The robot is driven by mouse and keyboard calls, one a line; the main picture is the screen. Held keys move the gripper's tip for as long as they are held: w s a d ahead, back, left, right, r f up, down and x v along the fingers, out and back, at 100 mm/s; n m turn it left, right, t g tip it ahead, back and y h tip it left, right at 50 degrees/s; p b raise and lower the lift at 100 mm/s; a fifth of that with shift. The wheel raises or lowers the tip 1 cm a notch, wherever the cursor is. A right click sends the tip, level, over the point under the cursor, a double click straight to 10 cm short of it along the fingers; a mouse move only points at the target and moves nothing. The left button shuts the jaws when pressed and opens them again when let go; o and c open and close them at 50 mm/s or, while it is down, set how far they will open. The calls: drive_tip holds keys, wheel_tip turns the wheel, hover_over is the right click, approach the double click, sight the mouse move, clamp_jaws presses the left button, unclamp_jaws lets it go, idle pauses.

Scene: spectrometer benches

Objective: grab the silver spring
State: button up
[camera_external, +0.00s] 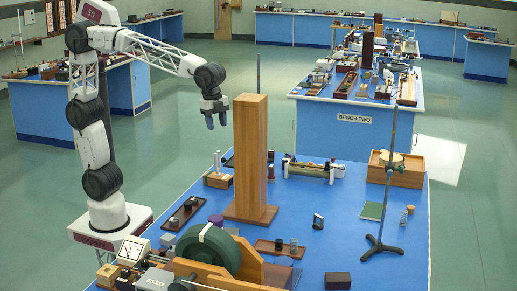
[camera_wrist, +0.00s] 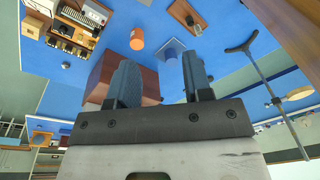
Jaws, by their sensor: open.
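I cannot make out the silver spring for certain in either view; the small parts on the blue bench are too small to tell. My gripper (camera_external: 217,121) is high above the bench, left of the tall wooden column, with its fingers pointing down. In the wrist view my gripper (camera_wrist: 161,60) is open, with two grey-blue fingers apart and nothing held between them. Beyond the fingers are an orange cylinder (camera_wrist: 137,39) and a brown block (camera_wrist: 103,75).
The tall wooden column (camera_external: 250,155) stands close right of my gripper. A large green wheel (camera_external: 208,252) is at the front. A wooden box (camera_external: 396,170) and a thin rod stand (camera_external: 383,247) are at the right. Bare blue bench (camera_external: 335,248) shows between them.

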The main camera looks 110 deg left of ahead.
drive_tip(key=w+d+f+m, duration=0.2)
drive_tip(key=w+m, duration=0.1)
drive_tip(key=w, duration=1.1)
drive_tip(key=m+g, duration=0.1)
drive_tip(key=m, duration=0.3)
hover_over(293, 240)
wheel_tip(293, 240, down, 7)
wheel_tip(293, 240, down, 27)
drive_tip(key=shift+w+d+f, duration=0.1)
drive_tip(key=shift+f, duration=0.1)
drive_tip(key=shift+f, duration=0.1)
drive_tip(key=shift+f, duration=1.2)
drive_tip(key=shift+f, duration=0.1)
